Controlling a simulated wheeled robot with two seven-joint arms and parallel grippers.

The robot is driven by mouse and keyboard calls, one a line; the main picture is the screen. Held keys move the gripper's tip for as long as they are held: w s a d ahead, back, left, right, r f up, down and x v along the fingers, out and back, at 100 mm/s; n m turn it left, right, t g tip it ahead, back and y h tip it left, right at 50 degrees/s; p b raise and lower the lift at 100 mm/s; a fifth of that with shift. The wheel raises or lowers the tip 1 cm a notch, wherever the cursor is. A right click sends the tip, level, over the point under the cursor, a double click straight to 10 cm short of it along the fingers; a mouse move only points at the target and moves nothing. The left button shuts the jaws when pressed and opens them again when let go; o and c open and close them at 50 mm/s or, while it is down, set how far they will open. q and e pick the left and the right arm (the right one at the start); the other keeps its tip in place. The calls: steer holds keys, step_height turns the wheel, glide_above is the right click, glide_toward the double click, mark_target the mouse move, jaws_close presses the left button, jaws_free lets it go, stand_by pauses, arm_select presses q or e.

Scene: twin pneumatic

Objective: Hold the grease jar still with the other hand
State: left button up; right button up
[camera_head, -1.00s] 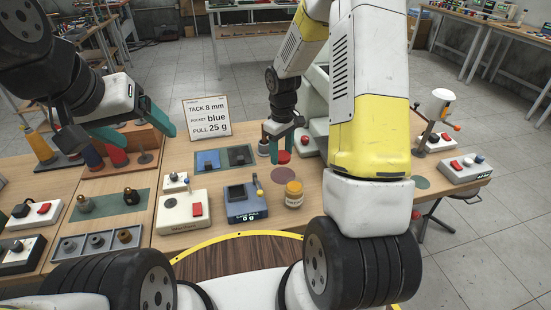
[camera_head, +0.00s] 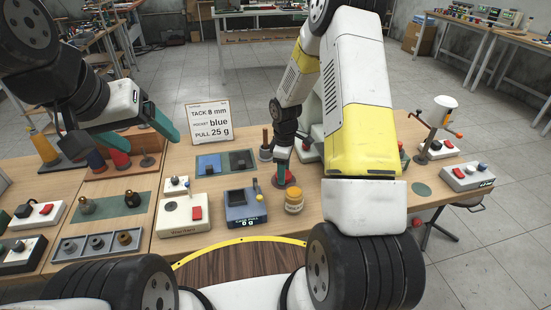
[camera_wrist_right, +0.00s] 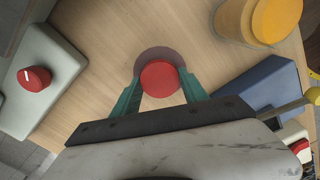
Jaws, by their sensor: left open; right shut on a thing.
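An amber jar (camera_head: 294,200) with a yellow lid and pale label stands on the table right of the blue meter; it looks like the grease jar. In the right wrist view the amber jar (camera_wrist_right: 260,18) is at the top right, apart from my fingers. My right gripper (camera_head: 285,176) is shut on a round red-topped thing (camera_wrist_right: 160,78), over a dark round mark (camera_wrist_right: 152,56). Its lower part is hidden, so I cannot tell whether it touches the table. My left gripper (camera_head: 140,132) is open and empty, high at the left.
The blue meter (camera_head: 245,207) and a white box with a red switch (camera_head: 184,214) stand left of the jar. A sign (camera_head: 210,119) stands behind. A grey tray (camera_head: 98,246) holds knobs. A green round mark (camera_head: 421,190) is clear.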

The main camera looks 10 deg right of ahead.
steer(key=shift+f, duration=0.65)
steer(key=shift+f, duration=0.1)
steer(key=o, duration=1.5)
steer(key=shift+o, duration=0.2)
step_height(320, 180, up, 20)
steer(key=s+f+m+t, duration=0.1)
steer(key=s+m, duration=0.1)
steer(key=s, duration=0.1)
steer(key=s+a+r+m+t+y, duration=0.2)
steer(key=s+r+m+t, duration=0.3)
steer(key=s+r+m, duration=0.5)
steer(key=s+r, duration=0.7)
steer(key=s, duration=0.4)
steer(key=shift+s, duration=0.15)
